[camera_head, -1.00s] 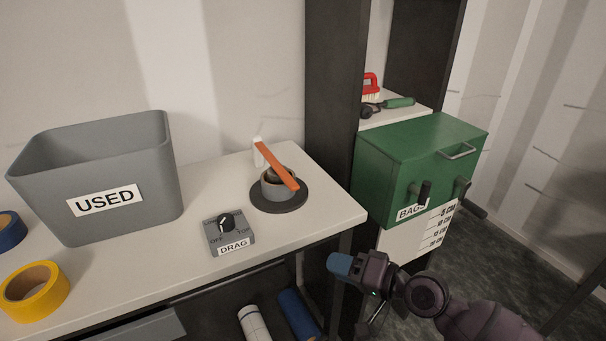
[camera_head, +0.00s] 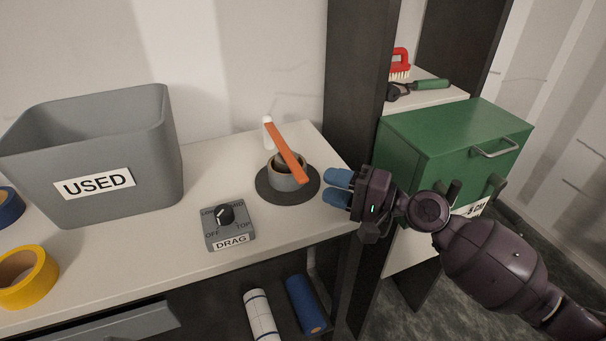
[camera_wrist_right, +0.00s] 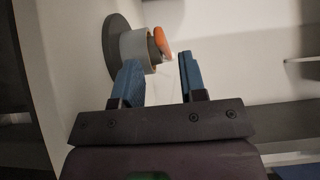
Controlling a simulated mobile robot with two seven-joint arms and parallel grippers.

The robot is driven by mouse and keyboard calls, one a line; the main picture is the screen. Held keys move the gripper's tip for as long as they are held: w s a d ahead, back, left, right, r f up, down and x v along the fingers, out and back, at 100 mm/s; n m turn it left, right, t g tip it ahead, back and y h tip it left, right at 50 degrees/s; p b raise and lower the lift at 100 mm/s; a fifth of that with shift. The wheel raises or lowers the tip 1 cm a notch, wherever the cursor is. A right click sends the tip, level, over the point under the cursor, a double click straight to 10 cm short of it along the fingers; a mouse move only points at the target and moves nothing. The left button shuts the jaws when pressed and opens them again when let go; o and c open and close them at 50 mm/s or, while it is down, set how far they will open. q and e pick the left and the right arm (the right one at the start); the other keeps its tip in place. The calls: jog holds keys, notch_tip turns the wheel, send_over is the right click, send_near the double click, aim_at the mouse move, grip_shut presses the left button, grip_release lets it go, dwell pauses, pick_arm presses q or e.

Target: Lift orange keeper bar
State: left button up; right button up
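The orange keeper bar (camera_head: 286,153) lies slanted across the top of a grey ring-shaped holder (camera_head: 287,177) on a dark round base (camera_head: 270,193). Its far end meets a small white post (camera_head: 268,131). My right gripper (camera_head: 338,188), with blue fingertips, is open and empty just right of the base, apart from the bar. In the right wrist view the two blue fingers (camera_wrist_right: 160,80) stand apart, with the orange bar's end (camera_wrist_right: 162,42) beyond them. My left gripper is not in view.
A grey DRAG dial box (camera_head: 229,227) sits left of the base. A grey USED bin (camera_head: 95,150) and a yellow tape roll (camera_head: 27,277) are farther left. A dark upright post (camera_head: 352,100) and a green cabinet (camera_head: 440,140) stand to the right.

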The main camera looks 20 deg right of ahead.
aim_at(301, 175)
jog(key=p+x, duration=0.1)
jog(key=x, duration=0.6)
grip_shut()
dwell(0.3)
